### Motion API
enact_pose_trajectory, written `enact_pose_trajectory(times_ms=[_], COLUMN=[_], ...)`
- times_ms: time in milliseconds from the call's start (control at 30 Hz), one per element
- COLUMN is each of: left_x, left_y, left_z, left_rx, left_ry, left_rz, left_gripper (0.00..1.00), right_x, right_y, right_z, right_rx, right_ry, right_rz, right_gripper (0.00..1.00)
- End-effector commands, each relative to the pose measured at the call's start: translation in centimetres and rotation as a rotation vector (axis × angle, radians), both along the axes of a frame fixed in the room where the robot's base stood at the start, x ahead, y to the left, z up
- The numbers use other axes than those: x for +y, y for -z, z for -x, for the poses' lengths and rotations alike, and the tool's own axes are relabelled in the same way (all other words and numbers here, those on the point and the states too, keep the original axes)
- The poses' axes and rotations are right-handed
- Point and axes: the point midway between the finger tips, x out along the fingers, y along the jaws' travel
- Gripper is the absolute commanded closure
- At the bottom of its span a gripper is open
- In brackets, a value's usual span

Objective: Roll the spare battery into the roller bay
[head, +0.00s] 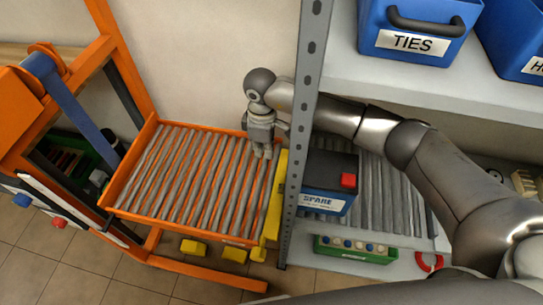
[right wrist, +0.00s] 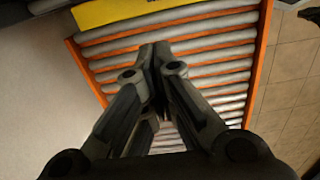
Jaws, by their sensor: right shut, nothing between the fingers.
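My right gripper (head: 262,153) is shut and empty, pointing down over the right side of an orange roller tray (head: 190,180), left of the post and apart from the battery. In the right wrist view the closed fingers (right wrist: 155,50) are over the tray's rollers (right wrist: 215,35). My left gripper is not in view.
A perforated metal post (head: 303,130) stands between the tray and the shelf bay. A green terminal strip (head: 352,248) and a red ring (head: 429,262) lie in front. Blue bins (head: 415,50) stand on the upper shelf. The tray is bare.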

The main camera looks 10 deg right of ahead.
Motion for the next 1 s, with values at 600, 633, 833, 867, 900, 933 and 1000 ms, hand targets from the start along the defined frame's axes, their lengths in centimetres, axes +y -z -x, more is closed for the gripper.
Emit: enact_pose_trajectory(times_ms=[600,633,833,867,900,933,1000], left_x=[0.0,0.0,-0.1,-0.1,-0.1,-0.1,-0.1], left_y=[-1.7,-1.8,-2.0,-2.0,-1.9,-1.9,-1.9], left_z=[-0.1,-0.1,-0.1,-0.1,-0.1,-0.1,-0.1], left_rx=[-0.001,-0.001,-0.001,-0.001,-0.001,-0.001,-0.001], left_ry=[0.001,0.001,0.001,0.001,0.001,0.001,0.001], left_rz=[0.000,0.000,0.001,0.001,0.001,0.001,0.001], left_gripper=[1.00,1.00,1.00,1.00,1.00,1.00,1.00], right_x=[-2.6,-2.8,-3.6,-3.6,-3.6,-3.6,-3.6], right_y=[8.6,8.6,8.8,8.8,8.8,8.8,8.8], right_z=[1.2,1.3,1.7,1.7,1.7,1.7,1.7], right_rx=[0.002,0.001,0.001,0.001,0.001,0.001,0.001], right_ry=[-0.002,-0.003,-0.003,-0.003,-0.003,-0.004,-0.003], right_rz=[-0.003,-0.003,-0.005,-0.005,-0.005,-0.005,-0.005], right_gripper=[1.00,1.00,1.00,1.00,1.00,1.00,1.00])
